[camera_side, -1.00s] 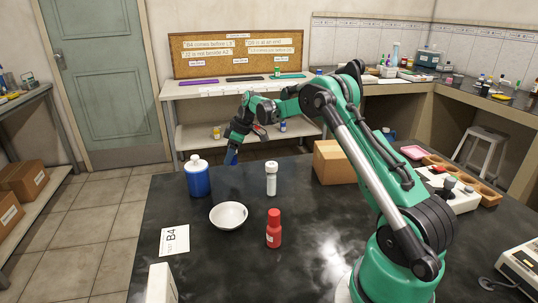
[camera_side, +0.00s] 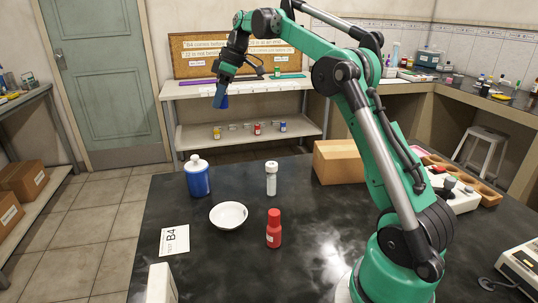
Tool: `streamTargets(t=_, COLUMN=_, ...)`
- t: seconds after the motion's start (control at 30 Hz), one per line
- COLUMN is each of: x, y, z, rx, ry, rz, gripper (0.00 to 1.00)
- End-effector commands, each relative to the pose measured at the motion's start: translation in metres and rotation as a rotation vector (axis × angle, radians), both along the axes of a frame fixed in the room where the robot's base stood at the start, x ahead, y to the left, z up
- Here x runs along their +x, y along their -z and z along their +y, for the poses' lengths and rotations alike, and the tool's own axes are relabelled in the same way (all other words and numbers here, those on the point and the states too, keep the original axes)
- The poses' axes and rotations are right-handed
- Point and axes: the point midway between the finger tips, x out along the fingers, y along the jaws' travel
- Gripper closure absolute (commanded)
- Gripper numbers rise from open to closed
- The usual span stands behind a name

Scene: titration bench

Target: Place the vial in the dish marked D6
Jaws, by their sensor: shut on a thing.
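My gripper (camera_side: 222,94) is raised at the upper left, in front of the shelf bench, and points down. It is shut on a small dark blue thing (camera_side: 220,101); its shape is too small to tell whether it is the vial. A white capped vial-like container (camera_side: 271,180) stands upright on the black table. A white round dish (camera_side: 229,216) sits on the table and looks empty. A card reading B4 (camera_side: 174,240) lies to its left. I can read no D6 mark on any dish.
A blue bottle (camera_side: 199,178) and a red bottle (camera_side: 274,230) stand near the dish. Purple (camera_side: 198,83) and teal (camera_side: 291,76) flat pieces lie on the back bench, under a notice board (camera_side: 190,67).

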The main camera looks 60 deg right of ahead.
Motion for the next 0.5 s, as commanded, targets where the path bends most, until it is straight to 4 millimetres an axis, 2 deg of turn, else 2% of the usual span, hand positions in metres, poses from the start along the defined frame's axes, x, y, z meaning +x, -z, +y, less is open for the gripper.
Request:
streamTargets(t=0.1, x=-0.015, y=-0.012, z=0.031, rx=0.002, ry=-0.073, rz=0.001, gripper=1.0)
streamTargets(t=0.3, x=-0.045, y=-0.02, z=0.074, rx=0.003, ry=-0.179, rz=0.001, gripper=1.0)
streamTargets(t=0.5, x=-0.065, y=-0.02, z=0.096, rx=0.003, ry=-0.238, rz=0.001, gripper=1.0)
